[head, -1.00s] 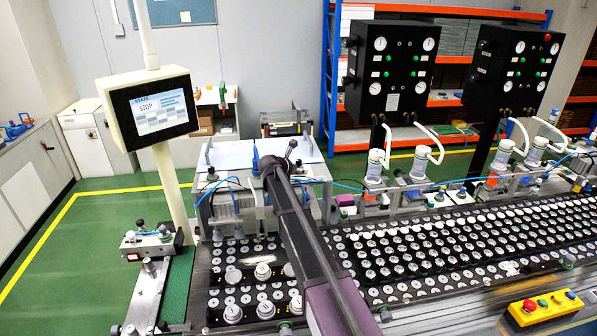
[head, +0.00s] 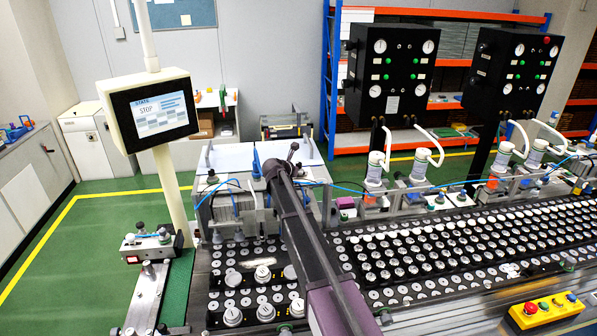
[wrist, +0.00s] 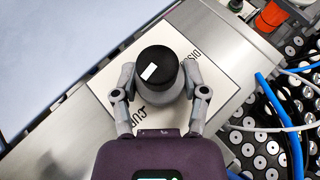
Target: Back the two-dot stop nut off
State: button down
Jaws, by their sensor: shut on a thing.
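In the wrist view a round knob or nut (wrist: 156,62) has a black top with one white rectangular mark and a grey body below. It stands on a pale plate (wrist: 105,85) with dark lettering, partly readable as "CUR" and "DIS". My gripper (wrist: 160,86) has a finger on each side of the grey body and is shut on it. No two-dot mark shows on the visible top. In the head view my gripper (head: 283,166) is over the machine by the pale-topped cabinet, and my arm hides what it holds.
Blue tubes (wrist: 280,120) and white cables run close to the right of the plate. An orange fitting (wrist: 271,16) stands at the upper right. Black trays of round speaker parts (head: 440,250) fill the conveyor. A screen (head: 160,115) reads STOP.

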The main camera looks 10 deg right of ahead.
jog(key=shift+n+t+y, duration=0.7)
jog(key=shift+n+y, duration=0.7)
jog(key=shift+n, duration=0.1)
jog(key=shift+n+t+y, duration=0.7)
jog(key=shift+n+y, duration=0.7)
jog(key=shift+n, duration=0.1)
jog(key=shift+c, duration=0.2)
grip_release()
jog(key=shift+n+y, duration=0.3)
jog(key=shift+m+h, duration=1.1)
jog(key=shift+h, duration=0.1)
